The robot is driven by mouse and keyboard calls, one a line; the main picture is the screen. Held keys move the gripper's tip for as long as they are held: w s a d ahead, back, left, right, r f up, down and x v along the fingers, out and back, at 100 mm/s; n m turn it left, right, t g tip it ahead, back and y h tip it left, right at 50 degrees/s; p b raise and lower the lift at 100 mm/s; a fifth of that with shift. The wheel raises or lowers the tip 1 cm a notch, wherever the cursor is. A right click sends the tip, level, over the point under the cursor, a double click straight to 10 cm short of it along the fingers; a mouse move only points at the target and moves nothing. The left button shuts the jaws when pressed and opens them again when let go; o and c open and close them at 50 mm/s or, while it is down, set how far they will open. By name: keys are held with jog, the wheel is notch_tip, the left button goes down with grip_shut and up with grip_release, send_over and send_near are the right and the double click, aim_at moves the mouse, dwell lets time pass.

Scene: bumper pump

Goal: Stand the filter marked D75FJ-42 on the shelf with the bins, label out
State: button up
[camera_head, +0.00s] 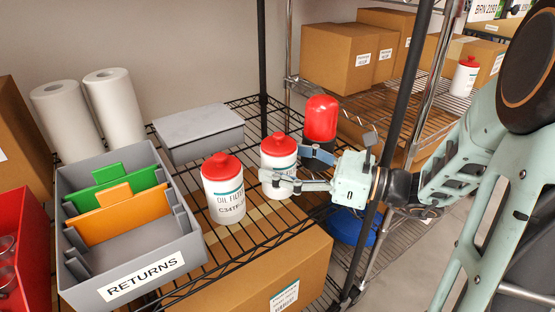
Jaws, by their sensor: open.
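A white oil filter with a red cap (279,150) stands upright on the wire shelf (245,241). My gripper (288,166) reaches in from the right with its fingers open. The near finger crosses in front of this filter and the other is at its right side; I cannot tell if they touch it. The finger hides its lower label, so its marking is unreadable. To its left stands a similar filter (222,190), label facing out, reading "OIL FILTER" and "C34TF" with the rest unclear.
A grey RETURNS bin (180,243) with green and orange dividers fills the shelf's left. A grey box (199,134) and paper rolls (115,105) stand behind. A dark post (402,105) rises close to my gripper. Another rack with cartons (340,58) and a red-capped filter (465,76) is at upper right.

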jog(key=p+v, duration=0.2)
jog(key=v, duration=0.9)
jog(key=shift+d+p, duration=0.15)
jog(key=shift+p, duration=0.2)
